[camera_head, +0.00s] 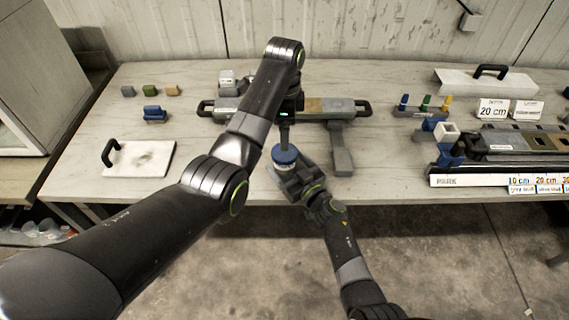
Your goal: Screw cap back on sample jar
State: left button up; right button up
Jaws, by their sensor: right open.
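The sample jar (284,167) stands near the front edge of the table, with a pale band showing on its side. A blue cap (285,154) sits at its top; whether it is threaded on cannot be told. My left gripper (285,139) points down from above, its narrow fingers ending at or just over the cap. I cannot tell whether they touch it or are shut. My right gripper (290,179) is open at the jar's lower right side, close to it. The jar's base is partly hidden by this gripper.
Behind the jar lies a long grey holder (320,108) with black handles and a grey leg reaching forward. A white plate with a black handle (140,158) lies left. A labelled core tray (500,160) and coloured pegs (425,103) are right. Bare tabletop (385,180) shows right of the jar.

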grip_shut()
pick_arm(q)
jog(key=n, duration=1.3)
jog(key=shift+n, duration=0.3)
jog(key=n, duration=1.3)
